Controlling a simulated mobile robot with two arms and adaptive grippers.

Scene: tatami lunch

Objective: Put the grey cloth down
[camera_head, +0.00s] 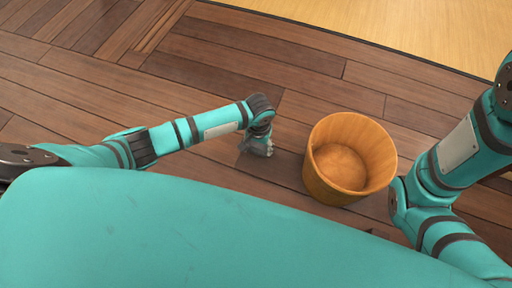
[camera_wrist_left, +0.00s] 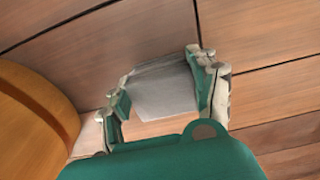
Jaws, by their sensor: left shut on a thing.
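The grey cloth (camera_wrist_left: 166,92) shows in the left wrist view as a pale grey piece between the two fingers of my left gripper (camera_head: 261,149). That gripper is shut on it, with a finger on each side. In the head view the gripper points down over the wooden floor, just left of a wooden bucket, and the cloth is too small to make out clearly. I cannot tell whether the cloth touches the floor. My right arm comes in at the right, and its gripper is out of sight.
The round, open wooden bucket (camera_head: 318,186) stands on the plank floor (camera_head: 200,75), close to the right of my left gripper. It also fills the left edge of the left wrist view (camera_wrist_left: 30,110). Bare floor lies behind and to the left. A lighter floor area (camera_head: 420,25) begins at the back right.

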